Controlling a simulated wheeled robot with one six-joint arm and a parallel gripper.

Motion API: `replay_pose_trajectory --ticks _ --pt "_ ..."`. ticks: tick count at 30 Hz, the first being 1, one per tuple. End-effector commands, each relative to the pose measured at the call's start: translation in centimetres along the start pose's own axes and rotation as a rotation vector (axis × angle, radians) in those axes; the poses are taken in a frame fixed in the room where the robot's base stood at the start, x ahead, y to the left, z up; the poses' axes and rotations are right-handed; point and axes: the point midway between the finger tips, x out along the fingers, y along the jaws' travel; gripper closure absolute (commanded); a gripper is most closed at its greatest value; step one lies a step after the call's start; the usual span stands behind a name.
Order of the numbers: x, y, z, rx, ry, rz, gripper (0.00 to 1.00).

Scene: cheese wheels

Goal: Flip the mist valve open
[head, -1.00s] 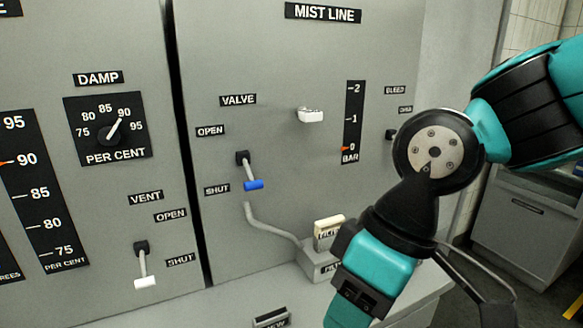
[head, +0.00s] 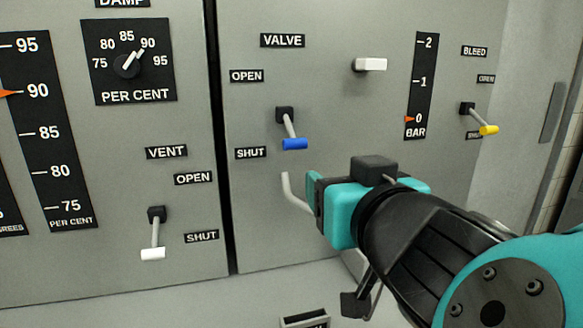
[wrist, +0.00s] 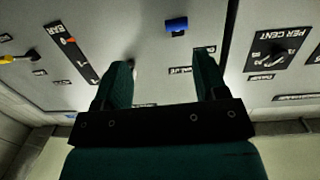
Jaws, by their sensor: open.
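The mist valve is a lever with a blue handle (head: 294,144) on a grey stem from a black pivot (head: 284,114). It points down and outward, its handle close to the SHUT label (head: 251,153) and below the OPEN label (head: 246,76). My gripper (head: 316,197) is open and empty, below and slightly right of the handle, apart from it. In the wrist view, which shows the panel upside down, the blue handle (wrist: 176,25) lies beyond the open gap between the two fingers (wrist: 163,82), touching neither.
A white peg (head: 370,65) sticks out above right of the valve. The BAR gauge (head: 422,85) has its orange pointer at 0. The yellow bleed lever (head: 488,130) is at right, the white vent lever (head: 153,253) at lower left.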

Motion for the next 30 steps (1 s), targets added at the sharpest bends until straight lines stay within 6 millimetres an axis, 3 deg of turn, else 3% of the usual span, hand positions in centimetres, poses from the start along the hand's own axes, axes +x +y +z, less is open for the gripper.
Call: replay_pose_trajectory --ticks 3,8,24,30 --pt "-0.5 -1.6 -0.8 -0.005 0.082 -0.045 0.34" --pt "0.8 -1.8 -1.7 -0.007 0.099 -0.049 0.34" --pt "12.6 -2.3 -3.1 -0.006 0.096 -0.047 0.34" --pt "15.5 -2.5 -3.1 -0.005 0.097 -0.049 0.34"
